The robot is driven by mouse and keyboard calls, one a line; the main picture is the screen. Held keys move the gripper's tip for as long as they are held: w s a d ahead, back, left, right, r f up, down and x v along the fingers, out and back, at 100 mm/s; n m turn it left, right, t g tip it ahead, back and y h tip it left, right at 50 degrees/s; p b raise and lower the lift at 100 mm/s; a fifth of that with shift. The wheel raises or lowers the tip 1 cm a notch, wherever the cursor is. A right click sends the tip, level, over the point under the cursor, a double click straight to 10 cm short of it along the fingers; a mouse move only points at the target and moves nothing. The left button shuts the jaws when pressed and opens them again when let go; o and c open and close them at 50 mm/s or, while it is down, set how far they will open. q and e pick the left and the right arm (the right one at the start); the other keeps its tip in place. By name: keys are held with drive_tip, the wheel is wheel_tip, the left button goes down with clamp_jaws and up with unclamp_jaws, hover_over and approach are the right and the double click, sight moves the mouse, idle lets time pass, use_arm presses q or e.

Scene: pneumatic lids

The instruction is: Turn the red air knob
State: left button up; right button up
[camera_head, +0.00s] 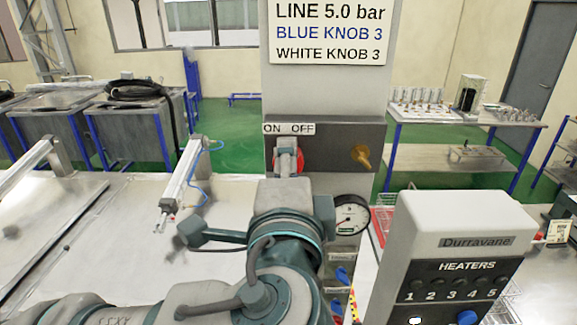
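The red air knob (301,161) sits on a dark panel (335,140) under an "ON OFF" label (289,129). Only part of its red edge shows on the right. My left gripper (287,152) is in front of the knob and overlaps it, and its arm rises from the lower left. The gripper hides most of the knob. I cannot tell whether its fingers are around the knob or touching it, or how the knob is turned. My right gripper is not in view.
A brass fitting (361,156) sits right of the knob. A sign (329,32) hangs above. A gauge (351,214) stands right of my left arm. A Durravane heater box (461,235) fills the lower right. A pneumatic cylinder (187,176) with blue hose rises at left.

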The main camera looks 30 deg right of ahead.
use_arm(q)
drive_tip(key=shift+w+m, duration=0.1)
drive_tip(key=shift+m, duration=0.3)
drive_tip(key=o, duration=1.1)
drive_tip(key=shift+w, duration=0.1)
drive_tip(key=shift+o, duration=0.2)
drive_tip(key=shift+w+d+f, duration=0.15)
drive_tip(key=shift+w+d, duration=0.2)
drive_tip(key=shift+w, duration=0.05)
drive_tip(key=v, duration=1.1)
drive_tip(key=shift+s, duration=0.4)
drive_tip(key=shift+w, duration=0.1)
